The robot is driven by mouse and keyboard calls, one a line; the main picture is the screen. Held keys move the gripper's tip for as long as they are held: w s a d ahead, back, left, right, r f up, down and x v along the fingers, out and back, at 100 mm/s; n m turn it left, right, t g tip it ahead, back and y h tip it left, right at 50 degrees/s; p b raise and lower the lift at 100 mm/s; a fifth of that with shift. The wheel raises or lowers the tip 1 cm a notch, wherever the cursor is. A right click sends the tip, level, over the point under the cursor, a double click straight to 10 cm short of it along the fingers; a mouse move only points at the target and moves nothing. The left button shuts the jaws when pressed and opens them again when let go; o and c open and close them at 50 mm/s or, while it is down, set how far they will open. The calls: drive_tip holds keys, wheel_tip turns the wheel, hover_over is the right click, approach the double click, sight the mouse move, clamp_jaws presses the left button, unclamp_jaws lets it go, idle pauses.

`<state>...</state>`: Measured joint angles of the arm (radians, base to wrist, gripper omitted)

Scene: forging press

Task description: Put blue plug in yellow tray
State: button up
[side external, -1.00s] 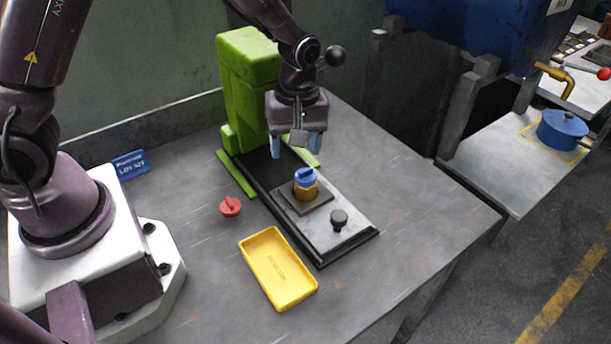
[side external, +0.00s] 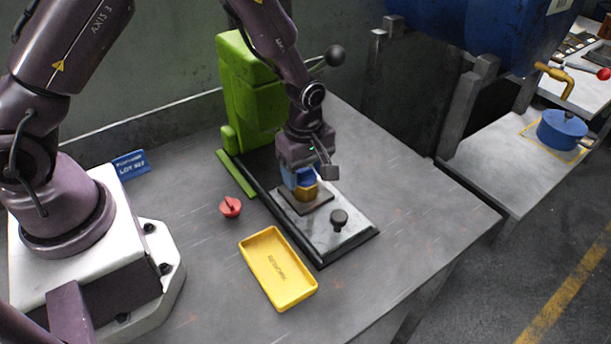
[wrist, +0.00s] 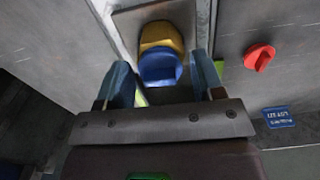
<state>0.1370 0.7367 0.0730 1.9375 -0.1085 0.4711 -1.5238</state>
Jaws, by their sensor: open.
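The blue plug (side external: 305,176) sits on a brass-yellow base (side external: 307,191) on the press plate. In the wrist view the blue plug (wrist: 160,67) lies between the two fingers, with the yellow base (wrist: 161,35) beyond it. My gripper (side external: 302,182) is down around the plug with its fingers apart. In the wrist view my gripper (wrist: 165,75) shows a gap on either side of the plug. The fingers partly hide the plug in the side view. The yellow tray (side external: 278,268) lies on the table in front of the press and looks empty.
A red knob-like plug (side external: 230,207) lies on the table left of the press; it also shows in the wrist view (wrist: 259,57). A dark knob (side external: 339,219) stands on the plate's near end. The green press body (side external: 251,95) rises behind. Bare table lies right of the plate.

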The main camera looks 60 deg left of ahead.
drive_tip(key=c, duration=0.8)
drive_tip(key=shift+r, duration=0.1)
